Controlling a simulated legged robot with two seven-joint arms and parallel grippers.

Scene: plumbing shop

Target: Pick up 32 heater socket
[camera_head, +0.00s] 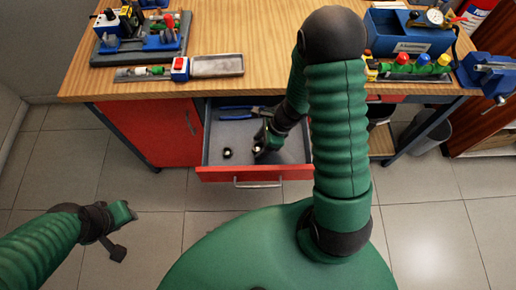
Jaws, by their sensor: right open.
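A small dark socket-like piece (227,152) with a light top stands in the open drawer (213,133). Its size marking cannot be read, so I cannot tell whether it is the 32 one. My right gripper (261,149) is inside the drawer, to the right of that piece and apart from it, pointing down. It is open. A small light spot shows at its fingertips, perhaps a second socket; the gripper partly hides it, and I cannot tell whether they touch. My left gripper (124,232) is open and empty over the floor at the left.
Blue-handled pliers (240,113) lie at the drawer's back. The wooden worktop (275,70) overhangs the drawer. It carries a grey tray (217,65), a red-and-white switch box (180,68), a blue toolbox (408,38) and valves. The drawer's left part is mostly clear.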

